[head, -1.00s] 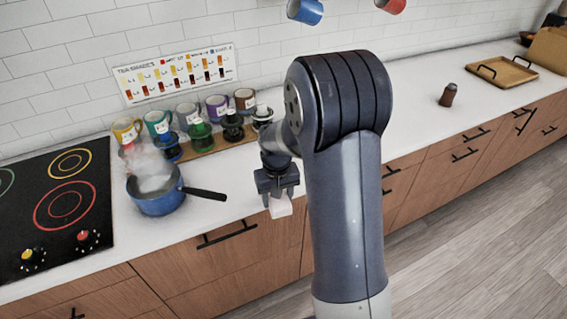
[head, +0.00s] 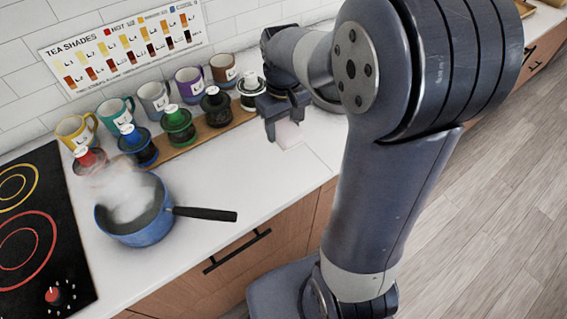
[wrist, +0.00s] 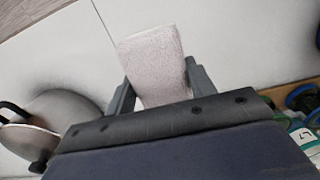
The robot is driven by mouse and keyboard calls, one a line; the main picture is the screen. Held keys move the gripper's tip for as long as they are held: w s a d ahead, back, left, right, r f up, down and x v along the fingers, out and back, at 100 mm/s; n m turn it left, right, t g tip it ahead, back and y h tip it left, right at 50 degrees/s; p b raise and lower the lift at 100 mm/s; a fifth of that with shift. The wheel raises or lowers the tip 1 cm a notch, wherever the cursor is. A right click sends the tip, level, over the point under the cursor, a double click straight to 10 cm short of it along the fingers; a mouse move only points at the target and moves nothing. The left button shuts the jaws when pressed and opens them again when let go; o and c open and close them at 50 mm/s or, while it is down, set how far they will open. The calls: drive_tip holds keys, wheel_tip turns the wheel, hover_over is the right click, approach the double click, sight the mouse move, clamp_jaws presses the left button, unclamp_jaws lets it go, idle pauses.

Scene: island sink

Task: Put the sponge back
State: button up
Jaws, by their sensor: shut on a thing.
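The head view does not clearly show whether the sponge touches the counter. A resting place for the sponge cannot be made out.
A blue saucepan (head: 137,228) steams by the black hob (head: 50,240), its handle pointing right. A rounded pot-like thing (wrist: 60,108) shows at the wrist view's left.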

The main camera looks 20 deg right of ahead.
sight(284, 161)
drive_tip(key=shift+s+f, duration=0.2)
drive_tip(key=shift+s, duration=0.1)
wheel_tip(284, 161, down, 9)
drive_tip(key=shift+f+p, duration=0.1)
drive_tip(key=shift+p, duration=0.25)
drive_tip(key=shift+f, duration=0.2)
drive_tip(key=o, duration=0.9)
drive_tip(key=shift+r, duration=0.1)
drive_tip(key=shift+o, duration=0.2)
wheel_tip(284, 161, up, 12)
drive_tip(key=shift+r, duration=0.15)
